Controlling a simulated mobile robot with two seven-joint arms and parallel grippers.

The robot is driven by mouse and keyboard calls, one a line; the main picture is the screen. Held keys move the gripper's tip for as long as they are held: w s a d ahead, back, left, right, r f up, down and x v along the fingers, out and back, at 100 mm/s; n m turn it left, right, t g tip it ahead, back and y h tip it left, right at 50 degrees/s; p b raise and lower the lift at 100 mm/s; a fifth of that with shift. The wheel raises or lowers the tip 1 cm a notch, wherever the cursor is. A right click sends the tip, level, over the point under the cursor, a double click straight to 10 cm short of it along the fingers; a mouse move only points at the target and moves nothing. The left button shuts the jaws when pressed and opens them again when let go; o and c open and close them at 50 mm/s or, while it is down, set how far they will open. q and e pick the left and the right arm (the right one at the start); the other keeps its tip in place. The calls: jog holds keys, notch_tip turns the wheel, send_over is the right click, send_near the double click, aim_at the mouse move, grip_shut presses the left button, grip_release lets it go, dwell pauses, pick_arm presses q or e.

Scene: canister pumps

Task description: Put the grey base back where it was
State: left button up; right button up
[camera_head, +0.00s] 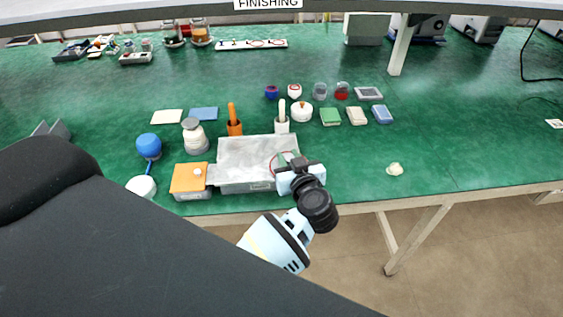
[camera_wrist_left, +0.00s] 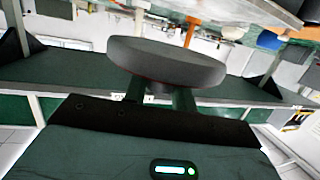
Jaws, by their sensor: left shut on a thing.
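The grey base is a thick, dark grey round disc (camera_wrist_left: 167,62) with a thin red line along its underside, in the left wrist view. My left gripper (camera_wrist_left: 160,95) is shut on it, with its two dark fingers reaching to its near side. In the head view my left gripper (camera_head: 288,161) is over the right part of the grey metal tray (camera_head: 240,150). A red curved edge shows beside the fingers there; the base's grey body is hard to tell from the tray behind it. My right gripper is not in view.
An orange-lidded box (camera_head: 187,180) and a white jar (camera_head: 195,137) stand left of the tray. A small pale lump (camera_head: 395,169) lies right. The green table (camera_head: 450,150) is clear around it.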

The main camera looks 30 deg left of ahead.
pick_arm(q)
jog(key=shift+s+d+r, duration=0.2)
jog(key=shift+d+r, duration=0.05)
